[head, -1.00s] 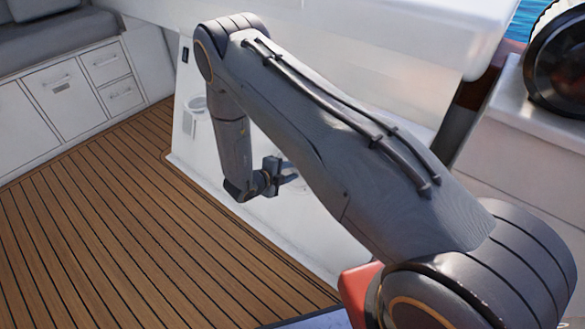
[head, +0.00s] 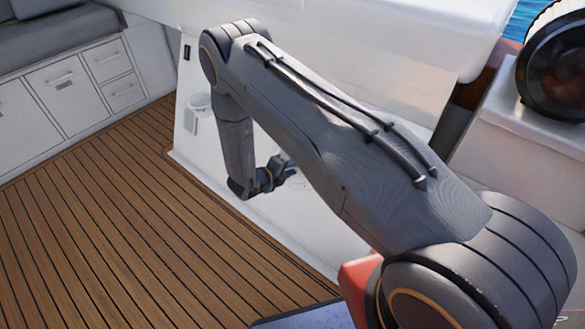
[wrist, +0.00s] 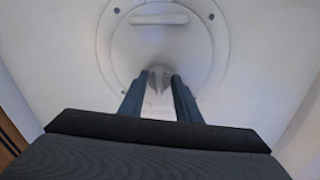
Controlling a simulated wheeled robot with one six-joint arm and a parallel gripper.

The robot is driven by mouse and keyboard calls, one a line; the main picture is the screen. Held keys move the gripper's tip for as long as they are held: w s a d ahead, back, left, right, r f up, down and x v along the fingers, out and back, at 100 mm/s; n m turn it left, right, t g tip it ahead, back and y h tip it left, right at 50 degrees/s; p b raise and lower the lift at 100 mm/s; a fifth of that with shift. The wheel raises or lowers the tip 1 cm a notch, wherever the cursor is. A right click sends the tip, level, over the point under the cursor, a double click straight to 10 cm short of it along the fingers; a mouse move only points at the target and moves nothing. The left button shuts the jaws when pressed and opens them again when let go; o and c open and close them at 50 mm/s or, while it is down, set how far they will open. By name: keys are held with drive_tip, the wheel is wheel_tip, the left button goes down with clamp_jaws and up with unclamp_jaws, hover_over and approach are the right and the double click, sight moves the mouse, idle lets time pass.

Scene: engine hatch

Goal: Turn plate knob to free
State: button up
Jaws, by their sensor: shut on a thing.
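In the wrist view a round white plate (wrist: 203,50) is set in a pale wall panel. It has a light raised bar (wrist: 158,19) near its top and small dark dots near its rim. A small grey knob (wrist: 159,81) stands at the plate's lower part. My gripper (wrist: 158,84) has one finger on each side of the knob and is shut on it. The fingers come up from below in this view.
Wood-slat deck (head: 110,215) lies open to the left. White cabinets (head: 70,95) stand at the far left. A white console (head: 300,225) runs along the right, with a round cup-like fitting (head: 198,103) on its side. A large dark round object (head: 555,65) is at upper right.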

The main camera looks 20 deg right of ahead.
drive_tip(key=shift+s+d+f, duration=0.1)
drive_tip(key=shift+s, duration=0.05)
drive_tip(key=o, duration=1.1)
drive_tip(key=shift+c, duration=0.2)
drive_tip(key=shift+a+r, duration=0.2)
drive_tip(key=shift+a, duration=0.15)
drive_tip(key=p+v, duration=0.1)
drive_tip(key=v, duration=0.6)
drive_tip(key=shift+s, duration=0.15)
